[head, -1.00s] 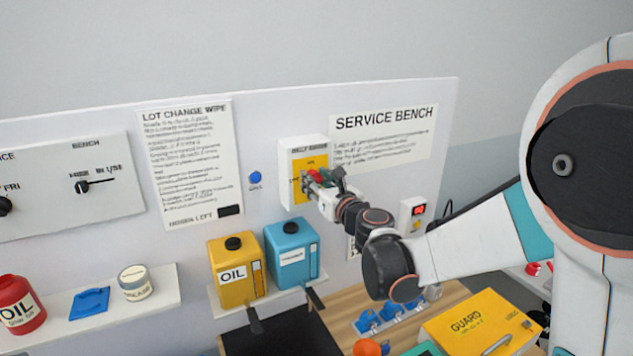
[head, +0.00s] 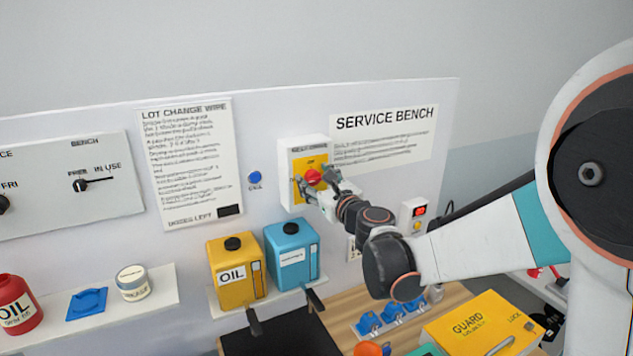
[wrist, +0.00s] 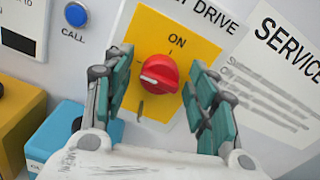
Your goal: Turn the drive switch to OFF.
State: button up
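The drive switch is a red round knob (wrist: 158,74) on a yellow plate (wrist: 200,45) marked ON above it. It also shows in the head view as a red knob (head: 313,176) on a white wall box (head: 286,168). A white mark on the knob points to the left and slightly down in the wrist view, away from ON. A dark tick shows below the knob; any OFF lettering cannot be made out. My gripper (wrist: 158,62) is open, with one teal-padded finger on each side of the knob and visible gaps between. It also shows in the head view (head: 316,184).
A blue CALL button (head: 255,178) is left of the box. A yellow oil can (head: 236,272) and a blue can (head: 292,250) stand on a shelf below. A yellow GUARD case (head: 470,322) lies on the bench.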

jog(key=v, duration=1.2)
jog(key=shift+f, duration=0.1)
jog(key=s+f+n+g+h+b, duration=0.1)
jog(key=s+f+n+g+b, duration=0.5)
jog(key=s+f+n+b, duration=0.7)
jog(key=s+d+f+n+g+h+b, duration=0.3)
jog(key=s+d+f+n+h, duration=0.3)
jog(key=s+d+f+n, duration=0.4)
jog(key=s+f+n, duration=0.3)
jog(key=s+n, duration=0.1)
jog(key=n, duration=0.1)
jog(key=shift+d+f+n+g+b, duration=0.25)
jog(key=shift+f+n+g+b, duration=0.05)
jog(key=shift+f+b, duration=0.1)
